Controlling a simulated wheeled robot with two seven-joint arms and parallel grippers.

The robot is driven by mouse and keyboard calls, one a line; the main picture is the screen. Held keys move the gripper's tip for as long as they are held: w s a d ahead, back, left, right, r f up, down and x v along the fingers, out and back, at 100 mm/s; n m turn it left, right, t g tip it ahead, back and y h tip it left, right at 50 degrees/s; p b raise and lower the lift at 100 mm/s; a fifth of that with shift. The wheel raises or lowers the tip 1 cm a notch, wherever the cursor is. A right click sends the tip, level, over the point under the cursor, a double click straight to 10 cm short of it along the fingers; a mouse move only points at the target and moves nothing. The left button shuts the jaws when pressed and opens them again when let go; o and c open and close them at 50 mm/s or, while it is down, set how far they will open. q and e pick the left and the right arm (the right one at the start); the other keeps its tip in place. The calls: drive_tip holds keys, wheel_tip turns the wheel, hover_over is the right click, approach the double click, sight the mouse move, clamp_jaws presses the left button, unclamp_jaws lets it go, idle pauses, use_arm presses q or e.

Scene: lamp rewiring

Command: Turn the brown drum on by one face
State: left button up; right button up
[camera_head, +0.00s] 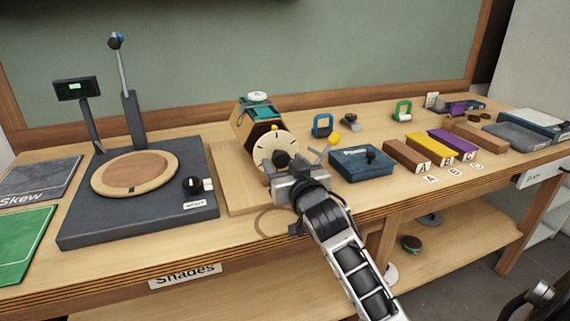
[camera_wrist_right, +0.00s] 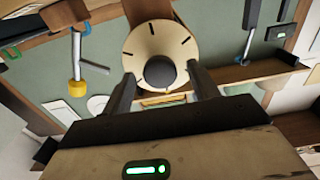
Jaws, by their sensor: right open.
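The brown drum (camera_head: 244,124) is a many-sided block with a teal band, lying on a wooden board. A round cream dial (camera_head: 275,148) with dark tick marks and one yellow mark is on its near end. A black knob (camera_head: 281,158) sits on the dial; the dial (camera_wrist_right: 183,40) and knob (camera_wrist_right: 160,71) also show in the right wrist view. My right gripper (camera_head: 286,172) is in front of the dial; in the right wrist view the open gripper (camera_wrist_right: 160,82) has one finger on each side of the knob, with gaps. My left gripper is out of view.
A yellow-tipped lever (camera_head: 333,139) stands close right of my right gripper. A dark base with a wooden disc (camera_head: 135,173) is to the left. Brown, yellow and purple blocks (camera_head: 430,148) lie right.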

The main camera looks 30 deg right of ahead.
drive_tip(key=c, duration=1)
